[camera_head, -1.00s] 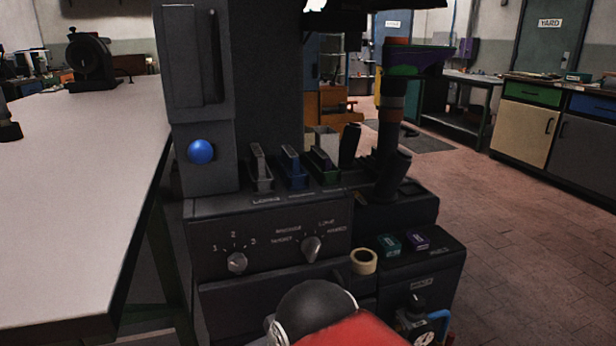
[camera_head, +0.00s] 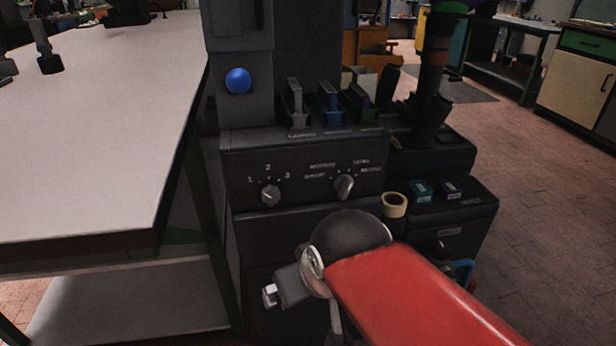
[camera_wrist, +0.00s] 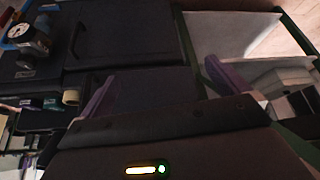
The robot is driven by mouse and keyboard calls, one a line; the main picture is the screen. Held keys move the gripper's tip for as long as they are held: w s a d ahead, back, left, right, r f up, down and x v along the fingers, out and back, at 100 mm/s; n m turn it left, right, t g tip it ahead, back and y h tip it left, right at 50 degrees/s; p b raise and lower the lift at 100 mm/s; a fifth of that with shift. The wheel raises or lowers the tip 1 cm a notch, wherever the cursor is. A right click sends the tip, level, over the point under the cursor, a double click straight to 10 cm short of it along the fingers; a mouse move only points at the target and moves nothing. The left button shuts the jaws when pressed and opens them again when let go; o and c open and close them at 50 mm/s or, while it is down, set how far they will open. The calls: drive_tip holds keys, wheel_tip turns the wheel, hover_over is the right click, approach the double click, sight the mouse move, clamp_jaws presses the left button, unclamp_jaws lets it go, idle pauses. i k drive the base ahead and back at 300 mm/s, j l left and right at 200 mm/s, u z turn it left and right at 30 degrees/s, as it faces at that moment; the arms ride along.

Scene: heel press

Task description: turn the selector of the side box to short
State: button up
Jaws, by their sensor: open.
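The dark side box (camera_head: 240,155) stands right of the white bench in the head view. Its front has a left knob (camera_head: 270,195) marked 1, 2, 3. A right selector knob (camera_head: 344,186) has several small word labels around it, too blurred to read surely. This knob's grip is tilted, upper end to the right. My red arm reaches in from the lower right, below the knobs. My gripper is partly hidden there; in the wrist view its two purple fingers are spread and empty (camera_wrist: 160,74). It is apart from both knobs, which do not show in the wrist view.
Several upright levers (camera_head: 329,105) and a blue ball knob (camera_head: 238,80) are above the panel. A tape roll (camera_head: 394,205) and small green box (camera_head: 421,190) sit at its right. The white bench (camera_head: 90,130) edge is close on the left. Open floor lies right.

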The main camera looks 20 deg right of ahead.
sight(344, 184)
drive_tip(key=k+j+z, duration=0.1)
drive_tip(key=j+z, duration=0.25)
drive_tip(key=k+j+z, duration=0.1)
drive_tip(key=z, duration=0.25)
drive_tip(key=k+j+z, duration=0.2)
drive_tip(key=z, duration=0.15)
